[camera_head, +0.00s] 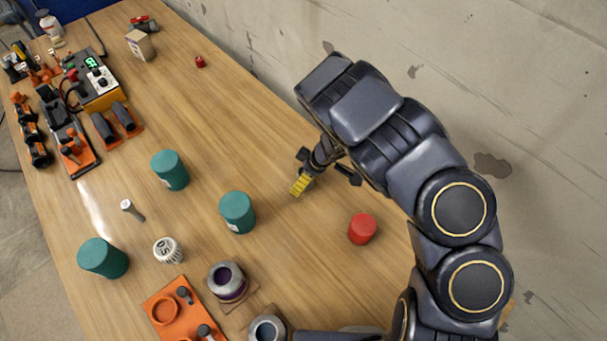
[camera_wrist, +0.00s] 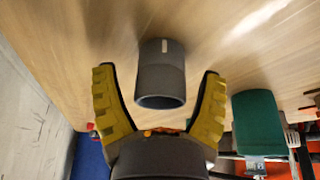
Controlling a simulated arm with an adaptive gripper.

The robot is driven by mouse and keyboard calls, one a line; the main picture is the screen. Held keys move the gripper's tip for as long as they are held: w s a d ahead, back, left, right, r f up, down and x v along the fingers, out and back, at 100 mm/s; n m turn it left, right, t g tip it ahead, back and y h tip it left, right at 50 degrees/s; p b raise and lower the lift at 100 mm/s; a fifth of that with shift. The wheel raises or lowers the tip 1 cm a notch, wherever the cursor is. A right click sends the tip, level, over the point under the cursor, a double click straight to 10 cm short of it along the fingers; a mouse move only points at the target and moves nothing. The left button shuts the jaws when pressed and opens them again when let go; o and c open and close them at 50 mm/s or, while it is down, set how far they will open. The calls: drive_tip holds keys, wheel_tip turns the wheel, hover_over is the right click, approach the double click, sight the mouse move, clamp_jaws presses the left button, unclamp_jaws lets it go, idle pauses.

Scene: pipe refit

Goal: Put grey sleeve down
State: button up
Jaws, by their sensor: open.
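The grey sleeve (camera_wrist: 162,72), a short dark grey tube with a pale mark on its side, shows in the wrist view. It stands on the wooden table, its open end facing the camera side. My gripper (camera_wrist: 158,82) is open, with one yellow ribbed finger on each side of the sleeve and a visible gap at each. In the head view my gripper (camera_head: 301,184) is low over the table's right part, near the wall. The sleeve cannot be made out there; the gripper and arm may hide it.
Teal cylinders (camera_head: 237,212) (camera_head: 170,170) (camera_head: 103,258) stand left of my gripper, and a red cylinder (camera_head: 362,229) stands to its lower right. An orange plate (camera_head: 156,318) and a grey ringed fitting (camera_head: 227,282) are at the front. The table beyond my gripper is mostly clear.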

drive_tip(key=s+d+r+m+g, duration=0.1)
drive_tip(key=s+d+r+m, duration=0.2)
drive_tip(key=r, duration=0.7)
drive_tip(key=s+d+r+m, duration=0.15)
drive_tip(key=s+r, duration=0.25)
drive_tip(key=r, duration=0.5)
drive_tip(key=s+d+r+m+h, duration=0.1)
drive_tip(key=s+d+r+m, duration=0.1)
drive_tip(key=s, duration=0.5)
drive_tip(key=s+d+r+m+g+h, duration=0.1)
drive_tip(key=s+d+r+m, duration=0.2)
drive_tip(key=s, duration=0.4)
drive_tip(key=s+d+r+m+g+h, duration=0.1)
drive_tip(key=s+d+r+m+h, duration=0.1)
drive_tip(key=s+r, duration=0.4)
drive_tip(key=shift+s+d+m, duration=0.7)
drive_tip(key=shift+s+m, duration=0.2)
drive_tip(key=shift+m, duration=0.05)
